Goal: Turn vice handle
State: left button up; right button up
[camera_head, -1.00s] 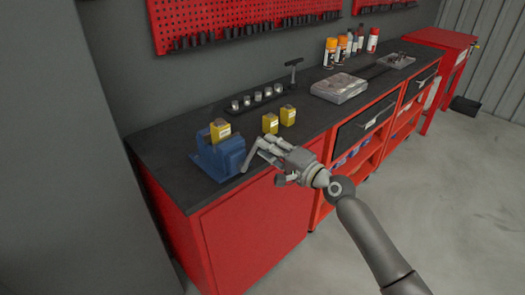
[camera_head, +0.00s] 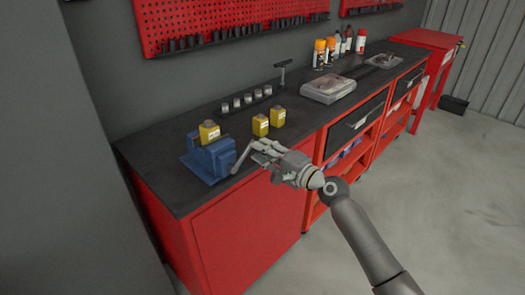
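The blue vice (camera_head: 205,160) stands near the left front edge of the dark worktop. Its grey handle (camera_head: 241,158) slants down at the vice's right side, by the worktop's front edge. My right gripper (camera_head: 259,152) is just to the right of the handle, its fingers pointing left toward it. The fingertips look very close to the handle, but I cannot tell if they touch it. The fingers overlap in this view, so their opening is unclear. My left gripper is not in view.
A yellow container (camera_head: 209,133) sits at the top of the vice. Two more yellow containers (camera_head: 260,126) (camera_head: 277,117) stand to the right, behind my gripper. A grey box (camera_head: 328,89) and spray cans (camera_head: 319,54) are farther right.

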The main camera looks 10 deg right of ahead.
jog(key=o, duration=0.4)
jog(key=shift+s+d+f, duration=0.15)
jog(key=shift+s+d, duration=0.05)
jog(key=shift+d, duration=0.05)
jog(key=shift+c, duration=0.2)
jog(key=shift+r, duration=0.2)
jog(key=shift+s, duration=0.1)
jog(key=v, duration=1.2)
